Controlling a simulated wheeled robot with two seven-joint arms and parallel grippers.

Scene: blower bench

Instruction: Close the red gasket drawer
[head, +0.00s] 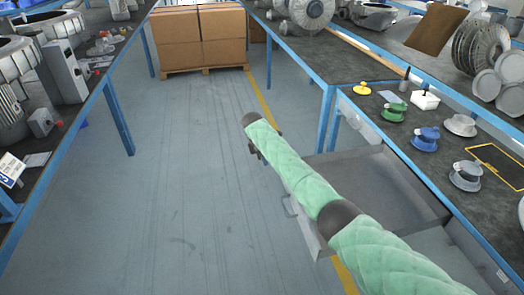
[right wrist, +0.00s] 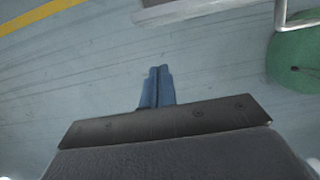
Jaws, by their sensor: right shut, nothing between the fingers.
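A grey metal drawer (head: 362,168) stands pulled out from under the right-hand bench, with its inside showing bare where it is not covered. A bar handle (head: 288,206) is on its front, facing the aisle. No red shows on the parts I see. My right arm in its green sleeve crosses over the drawer and hides part of it. My right gripper (head: 254,152) is over the aisle, beyond the drawer's front, and mostly hidden by the wrist. In the right wrist view its blue fingers (right wrist: 156,88) are together and empty. My left gripper is in neither view.
The right bench (head: 385,110) carries a yellow piece (head: 362,89), a green part (head: 394,112), a blue part (head: 425,139) and grey flanged parts (head: 466,176). Stacked cartons (head: 200,38) stand at the aisle's far end. The aisle floor (head: 180,180) is clear.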

